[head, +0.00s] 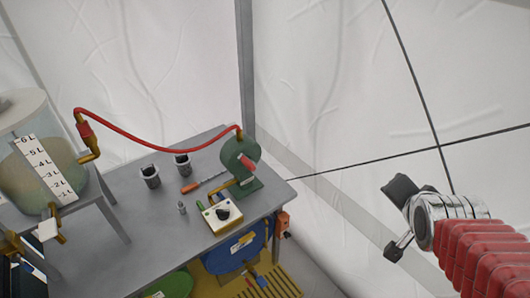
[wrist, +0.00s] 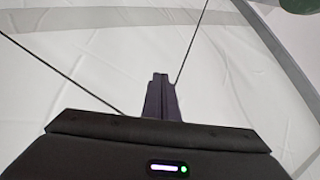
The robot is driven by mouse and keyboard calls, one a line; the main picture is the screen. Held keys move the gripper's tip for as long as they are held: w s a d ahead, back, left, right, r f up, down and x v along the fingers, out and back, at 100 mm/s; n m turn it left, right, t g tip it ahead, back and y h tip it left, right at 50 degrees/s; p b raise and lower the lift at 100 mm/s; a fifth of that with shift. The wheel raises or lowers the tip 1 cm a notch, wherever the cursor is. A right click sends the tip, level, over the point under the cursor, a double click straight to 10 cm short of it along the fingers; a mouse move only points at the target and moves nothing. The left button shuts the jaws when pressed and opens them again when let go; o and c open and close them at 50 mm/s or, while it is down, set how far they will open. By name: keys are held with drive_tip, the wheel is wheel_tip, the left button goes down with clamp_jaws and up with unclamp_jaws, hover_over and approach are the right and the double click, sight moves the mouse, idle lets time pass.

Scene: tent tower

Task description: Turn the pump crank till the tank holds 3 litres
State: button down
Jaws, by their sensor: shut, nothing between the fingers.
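The green pump (head: 236,155) stands at the right end of the grey table, with a red-and-metal crank (head: 246,163) on its side. A red hose (head: 150,133) joins it to the clear tank (head: 20,108) at the far left. The tank holds a murky yellowish liquid behind a white litre scale (head: 45,170); I cannot read the exact level. My gripper (head: 399,188) is in the air well right of the pump, apart from everything. In the wrist view its fingers (wrist: 161,78) are shut and empty, against white tent cloth.
Two grey cups (head: 150,176), a screwdriver (head: 190,188) and a small box with a black knob (head: 223,215) lie on the table (head: 110,250). A tent pole (head: 245,60) rises behind the pump. A blue drum (head: 235,255) stands below. Space between gripper and table is clear.

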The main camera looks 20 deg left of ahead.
drive_tip(key=s+d+r+n+g, duration=0.1)
drive_tip(key=s+n+g, duration=0.1)
drive_tip(key=s, duration=0.5)
drive_tip(key=s+d+r+n+g, duration=0.1)
drive_tip(key=s+n, duration=0.3)
drive_tip(key=s, duration=0.4)
drive_tip(key=shift+s+d+r+n+g, duration=0.15)
drive_tip(key=shift+d+r+n+g, duration=0.15)
drive_tip(key=shift+d+g, duration=0.15)
